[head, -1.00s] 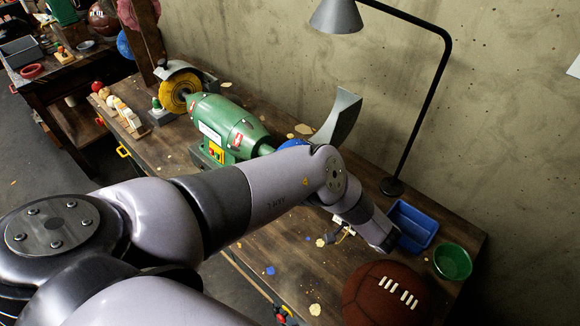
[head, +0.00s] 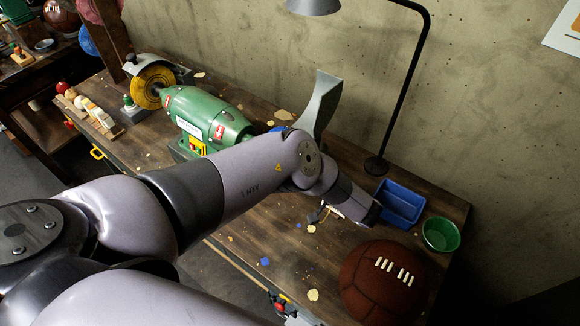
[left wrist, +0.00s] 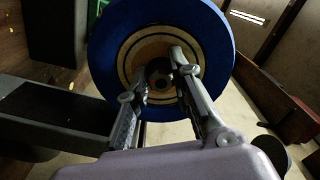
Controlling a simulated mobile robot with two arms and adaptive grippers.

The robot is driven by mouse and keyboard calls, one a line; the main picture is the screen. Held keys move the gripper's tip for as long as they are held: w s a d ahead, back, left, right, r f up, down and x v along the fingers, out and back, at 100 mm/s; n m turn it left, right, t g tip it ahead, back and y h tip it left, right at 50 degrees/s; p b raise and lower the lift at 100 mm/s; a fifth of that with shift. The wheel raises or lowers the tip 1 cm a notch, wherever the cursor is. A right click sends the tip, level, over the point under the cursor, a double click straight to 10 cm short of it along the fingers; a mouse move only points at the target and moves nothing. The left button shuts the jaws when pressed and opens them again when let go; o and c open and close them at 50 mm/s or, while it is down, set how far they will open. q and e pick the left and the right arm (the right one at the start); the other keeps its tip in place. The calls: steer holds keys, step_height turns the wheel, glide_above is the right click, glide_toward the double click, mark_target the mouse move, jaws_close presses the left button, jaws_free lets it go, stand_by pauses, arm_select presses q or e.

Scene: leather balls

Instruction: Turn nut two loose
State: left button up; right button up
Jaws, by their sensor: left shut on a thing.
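In the left wrist view, a blue wheel (left wrist: 220,50) with a tan ringed hub faces me. A small dark nut (left wrist: 160,84) sits at its centre. My left gripper (left wrist: 158,80) has its two fingers at the hub, shut around the nut, which they partly hide. In the head view, the green bench grinder (head: 208,118) stands on the bench with a yellow wheel (head: 152,84) at its left end. Only a sliver of the blue wheel (head: 279,129) shows above my left arm. My left fingers cannot be made out clearly there. My right gripper is not in view.
On the wooden bench (head: 225,235) are a brown leather ball (head: 382,283), a blue bin (head: 400,204), a green bowl (head: 440,234) and a black lamp (head: 376,166). A grey curved guard (head: 318,105) rises behind my arm. A concrete wall (head: 250,50) stands behind.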

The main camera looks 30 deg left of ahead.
arm_select(q)
jaws_close()
steer(key=shift+w+d+r+m+b, duration=0.1)
steer(key=shift+w+m+b, duration=0.1)
steer(key=shift+m, duration=8.8)
steer(key=shift+w+r+m+b, duration=0.1)
steer(key=shift+w+m, duration=0.1)
steer(key=shift+m, duration=8.8)
